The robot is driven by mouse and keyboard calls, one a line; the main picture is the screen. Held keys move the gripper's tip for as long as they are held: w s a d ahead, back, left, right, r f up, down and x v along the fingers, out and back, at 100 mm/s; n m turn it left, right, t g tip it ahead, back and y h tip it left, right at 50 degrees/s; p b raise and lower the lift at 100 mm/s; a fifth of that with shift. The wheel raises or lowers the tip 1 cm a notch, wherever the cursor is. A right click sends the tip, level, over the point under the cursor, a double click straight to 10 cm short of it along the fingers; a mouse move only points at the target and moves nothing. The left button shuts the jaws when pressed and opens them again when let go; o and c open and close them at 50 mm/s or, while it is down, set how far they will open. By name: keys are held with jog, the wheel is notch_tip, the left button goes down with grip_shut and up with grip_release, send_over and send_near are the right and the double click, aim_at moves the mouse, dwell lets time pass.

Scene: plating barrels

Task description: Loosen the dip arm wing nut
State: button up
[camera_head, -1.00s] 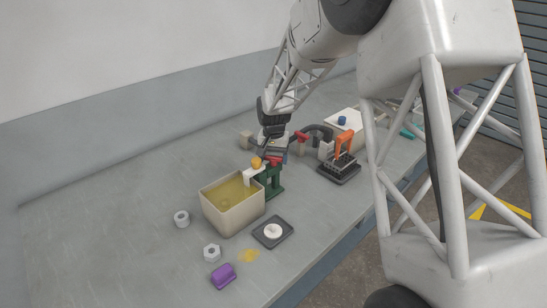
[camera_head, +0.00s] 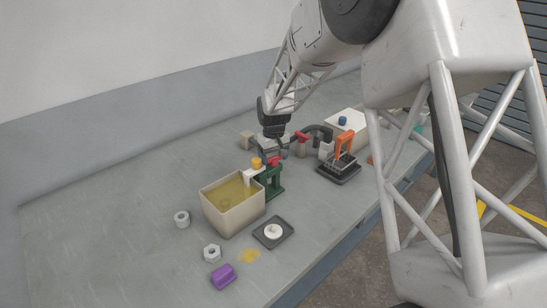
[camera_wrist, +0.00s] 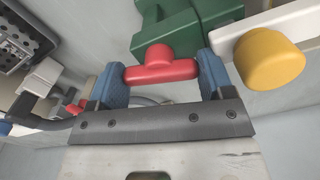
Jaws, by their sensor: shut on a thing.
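The red wing nut (camera_wrist: 160,68) is a rounded bar with a central hub, on the green stand (camera_wrist: 185,30). My gripper (camera_wrist: 161,76) has its two blue fingers at the bar's two ends, shut on it. In the head view my gripper (camera_head: 276,152) reaches down over the wing nut (camera_head: 275,162) at the top of the green stand (camera_head: 272,182). The white dip arm (camera_head: 253,175) with a yellow knob (camera_head: 256,162) extends from the stand over the tank rim. In the wrist view the yellow knob (camera_wrist: 270,60) lies right of my fingers.
A beige tank (camera_head: 232,213) of yellow liquid stands left of the stand. A dark rack with an orange handle (camera_head: 345,140) is to the right. In front are a dark pad with a white disc (camera_head: 273,231), a white nut (camera_head: 212,253) and a purple block (camera_head: 223,277).

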jog(key=shift+s+d+f, duration=0.1)
jog(key=shift+s+f, duration=0.05)
jog(key=shift+s, duration=0.05)
jog(key=o, duration=0.9)
jog(key=shift+c, duration=0.2)
jog(key=shift+s, duration=0.1)
jog(key=shift+c, duration=0.2)
jog(key=shift+m, duration=0.5)
